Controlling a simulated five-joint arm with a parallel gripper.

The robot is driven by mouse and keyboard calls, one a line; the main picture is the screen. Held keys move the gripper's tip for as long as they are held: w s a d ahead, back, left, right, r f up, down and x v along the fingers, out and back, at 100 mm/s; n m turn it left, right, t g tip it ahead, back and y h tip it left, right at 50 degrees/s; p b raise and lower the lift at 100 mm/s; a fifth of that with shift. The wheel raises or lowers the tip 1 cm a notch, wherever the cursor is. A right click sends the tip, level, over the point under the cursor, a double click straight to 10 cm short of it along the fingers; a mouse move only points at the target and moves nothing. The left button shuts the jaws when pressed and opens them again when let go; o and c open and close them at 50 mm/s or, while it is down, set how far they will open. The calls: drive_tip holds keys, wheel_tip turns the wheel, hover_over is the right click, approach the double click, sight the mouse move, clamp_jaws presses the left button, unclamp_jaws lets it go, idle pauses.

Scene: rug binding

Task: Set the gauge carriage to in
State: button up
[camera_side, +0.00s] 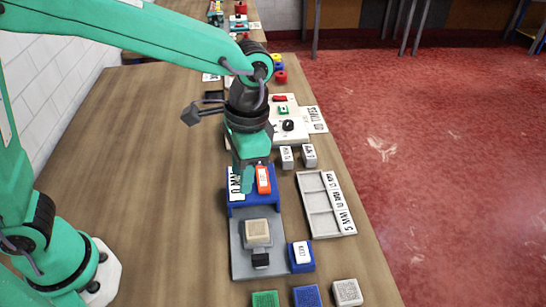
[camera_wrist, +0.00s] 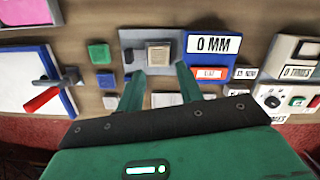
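The gauge is a grey plate (camera_side: 242,262) joined to a blue block (camera_side: 238,208). A beige square piece (camera_side: 257,231) sits on the plate, with a black knob (camera_side: 261,260) at its near side; I take these as the carriage. In the wrist view the beige piece (camera_wrist: 158,55) and the black knob (camera_wrist: 128,56) lie side by side, left of the white "0 MM" label (camera_wrist: 213,44). My gripper (camera_side: 247,186) hangs over the blue block, beside an orange piece (camera_side: 263,180). In the wrist view my gripper (camera_wrist: 160,70) has its fingers wide apart, empty.
A grey tray (camera_side: 318,210) and a blue block with a white label (camera_side: 300,256) stand to the right. Green (camera_side: 265,299), blue (camera_side: 307,296) and grey (camera_side: 347,292) blocks lie at the front. A white control panel (camera_side: 297,132) is behind. The table's left side is clear.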

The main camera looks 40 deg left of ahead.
drive_tip(key=s+a+r+n+t, duration=0.2)
drive_tip(key=s+a+r+t, duration=0.1)
drive_tip(key=a, duration=0.6)
drive_tip(key=s+a+r+n+t+h, duration=0.1)
drive_tip(key=s+a+r+n+t, duration=0.2)
drive_tip(key=a, duration=0.6)
drive_tip(key=shift+s+r+n, duration=0.3)
drive_tip(key=shift+s+r, duration=0.15)
drive_tip(key=shift+s, duration=0.35)
drive_tip(key=shift+a, duration=0.1)
